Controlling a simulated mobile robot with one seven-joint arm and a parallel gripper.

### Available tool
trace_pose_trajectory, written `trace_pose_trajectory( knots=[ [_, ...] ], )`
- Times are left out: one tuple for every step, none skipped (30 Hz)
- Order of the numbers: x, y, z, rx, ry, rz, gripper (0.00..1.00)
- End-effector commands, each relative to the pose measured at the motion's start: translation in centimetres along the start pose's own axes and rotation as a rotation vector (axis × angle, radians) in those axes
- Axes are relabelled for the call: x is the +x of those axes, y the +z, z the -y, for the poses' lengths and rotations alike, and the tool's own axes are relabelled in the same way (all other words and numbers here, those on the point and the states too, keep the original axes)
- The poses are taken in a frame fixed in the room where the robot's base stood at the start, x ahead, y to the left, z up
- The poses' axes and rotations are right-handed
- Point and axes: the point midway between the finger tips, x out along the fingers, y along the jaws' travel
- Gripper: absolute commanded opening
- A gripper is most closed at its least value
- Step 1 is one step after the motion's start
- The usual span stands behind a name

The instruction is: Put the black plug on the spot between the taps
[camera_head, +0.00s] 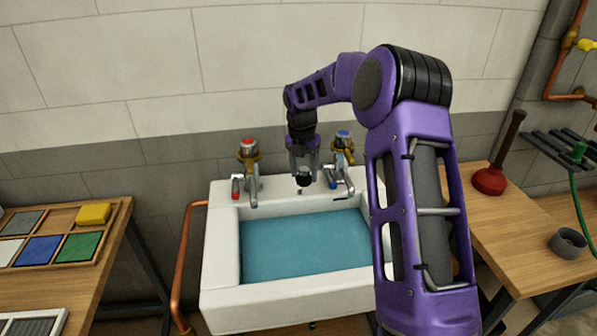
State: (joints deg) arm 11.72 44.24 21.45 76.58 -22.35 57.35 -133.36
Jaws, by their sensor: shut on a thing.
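My gripper (304,170) points down over the back ledge of the white sink (222,262). It is shut on the black plug (304,180), a small dark round piece between its fingertips. The red-topped tap (248,165) stands on the ledge to the left of my gripper. The blue-topped tap (343,155) stands to the right, close beside my gripper. The plug is between the two taps, at or just above the ledge; I cannot tell whether it touches. The spot itself cannot be made out clearly under the plug.
Blue-green water (300,245) fills the basin. A copper pipe (183,260) runs down the sink's left side. A wooden bench (95,280) at left holds a tray of coloured tiles.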

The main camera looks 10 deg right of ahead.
Motion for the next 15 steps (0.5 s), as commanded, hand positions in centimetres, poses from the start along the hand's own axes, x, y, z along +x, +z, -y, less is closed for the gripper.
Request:
trace_pose_trajectory(
  knots=[
    [0.2,0.8,-0.6,0.000,0.000,-0.001,0.05],
    [0.2,1.2,-0.8,0.000,0.001,0.000,0.05],
    [0.2,1.8,-1.2,0.000,0.001,0.000,0.05],
    [0.3,2.2,-1.4,0.000,0.001,0.000,0.05],
    [0.4,2.6,-1.7,0.000,0.001,0.000,0.05],
    [0.5,3.1,-2.0,0.000,0.000,0.000,0.05],
    [0.4,3.5,-2.2,0.000,0.001,0.001,0.05],
    [0.5,3.9,-2.4,0.000,0.001,0.001,0.05],
    [0.5,4.4,-2.7,0.000,0.000,0.001,0.05],
    [0.6,4.7,-3.0,0.000,0.001,0.001,0.05],
    [0.6,5.0,-3.2,0.000,0.000,0.001,0.05],
    [0.7,5.4,-3.4,0.001,0.000,0.001,0.05],
    [0.7,5.8,-3.6,0.000,0.000,0.001,0.05],
    [0.7,6.1,-3.8,0.000,0.000,0.000,0.05],
    [0.7,6.5,-4.0,0.000,0.001,0.002,0.05]
  ],
)
